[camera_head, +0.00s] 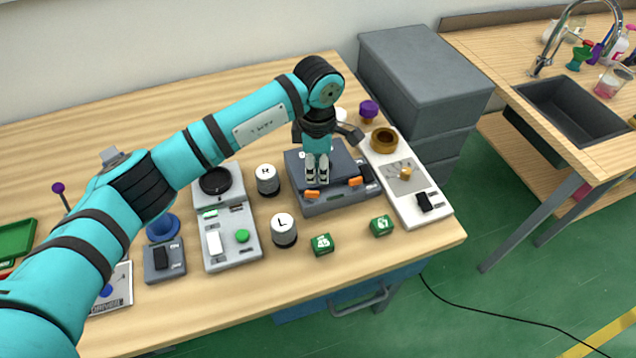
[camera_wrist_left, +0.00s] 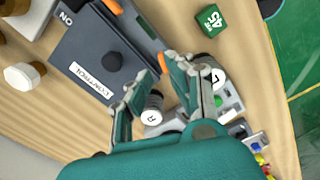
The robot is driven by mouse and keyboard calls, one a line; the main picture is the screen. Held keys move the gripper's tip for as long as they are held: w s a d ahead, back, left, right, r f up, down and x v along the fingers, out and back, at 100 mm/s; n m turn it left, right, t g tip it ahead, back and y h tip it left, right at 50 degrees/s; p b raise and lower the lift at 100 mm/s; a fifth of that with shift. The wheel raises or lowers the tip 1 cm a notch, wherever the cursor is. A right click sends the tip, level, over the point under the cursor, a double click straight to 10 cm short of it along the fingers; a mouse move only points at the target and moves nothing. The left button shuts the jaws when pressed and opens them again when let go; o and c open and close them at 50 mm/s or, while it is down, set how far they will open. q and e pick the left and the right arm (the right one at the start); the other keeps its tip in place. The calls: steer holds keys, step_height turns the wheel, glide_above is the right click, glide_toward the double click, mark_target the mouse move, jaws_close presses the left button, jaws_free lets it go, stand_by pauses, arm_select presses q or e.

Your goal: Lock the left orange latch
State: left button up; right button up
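A dark grey control box (camera_head: 335,205) stands mid-table; its label and black knob show in the left wrist view (camera_wrist_left: 85,50). The left orange latch (camera_head: 312,194) is at its front edge and also shows in the left wrist view (camera_wrist_left: 162,62). The right orange latch (camera_head: 355,181) is further right along that edge. My left gripper (camera_head: 317,178) points down over the box, just behind the left latch. In the left wrist view its fingers (camera_wrist_left: 157,72) are apart and empty, one tip close to the left latch. Contact cannot be told. My right gripper is not in view.
Cylinders marked R (camera_head: 267,180) and L (camera_head: 284,230) stand left of the box. Green cubes marked 45 (camera_head: 322,244) and 67 (camera_head: 381,226) lie in front. A white panel with a brass ring (camera_head: 432,205) is close on the right.

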mark_target(318, 191)
arm_select(q)
step_height(318, 191, down, 6)
steer(key=shift+s+r+p, duration=0.1)
steer(key=shift+p, duration=0.6)
steer(key=shift+f, duration=0.75)
steer(key=c, duration=0.3)
jaws_close()
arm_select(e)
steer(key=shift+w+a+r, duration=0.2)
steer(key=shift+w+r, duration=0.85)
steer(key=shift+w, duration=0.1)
